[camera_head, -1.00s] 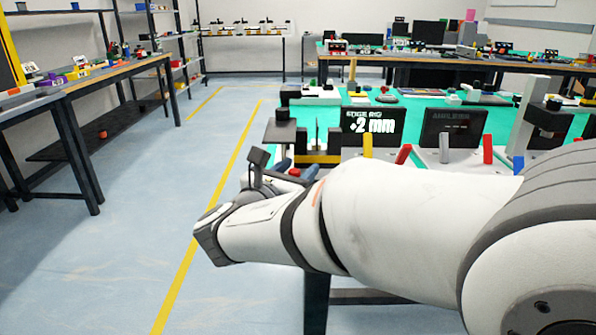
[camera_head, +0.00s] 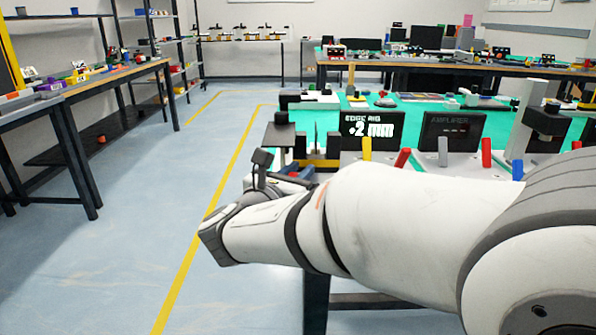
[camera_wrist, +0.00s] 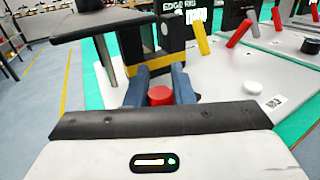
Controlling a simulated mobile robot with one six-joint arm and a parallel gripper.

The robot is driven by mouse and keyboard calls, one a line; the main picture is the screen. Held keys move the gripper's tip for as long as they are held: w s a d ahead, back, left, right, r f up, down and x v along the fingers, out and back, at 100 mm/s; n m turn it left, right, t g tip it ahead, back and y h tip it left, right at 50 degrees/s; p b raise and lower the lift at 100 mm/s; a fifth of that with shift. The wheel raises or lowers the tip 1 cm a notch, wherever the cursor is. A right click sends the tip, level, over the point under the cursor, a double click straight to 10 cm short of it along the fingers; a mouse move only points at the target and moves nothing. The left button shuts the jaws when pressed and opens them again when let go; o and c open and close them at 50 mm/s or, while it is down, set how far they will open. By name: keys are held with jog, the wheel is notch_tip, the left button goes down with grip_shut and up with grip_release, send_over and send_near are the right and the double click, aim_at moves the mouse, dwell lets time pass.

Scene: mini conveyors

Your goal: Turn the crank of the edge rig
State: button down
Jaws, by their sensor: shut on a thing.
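The edge rig's dark display (camera_head: 371,130), reading "EDGE RIG" and about ".2 mm", stands at the near edge of the green-topped bench. The rig's black and yellow body (camera_wrist: 160,60) shows ahead of my gripper in the wrist view, with a flat dark plate (camera_wrist: 100,25) at its upper left. A red crank knob (camera_wrist: 160,96) sits between my two blue-grey fingers. My gripper (camera_wrist: 160,84) is shut on this knob. The crank's arm below the knob is hidden. In the head view my wrist and forearm cover much of the rig's front.
An amplifier display (camera_head: 452,131) stands right of the rig. Yellow (camera_head: 367,148), red (camera_head: 403,157), grey and blue levers stand close by. Open floor (camera_head: 110,270) lies to the left.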

jog(key=shift+w+r+m+h+p, duration=0.1)
jog(key=shift+m+h+p, duration=0.2)
jog(key=shift+h+p, duration=0.15)
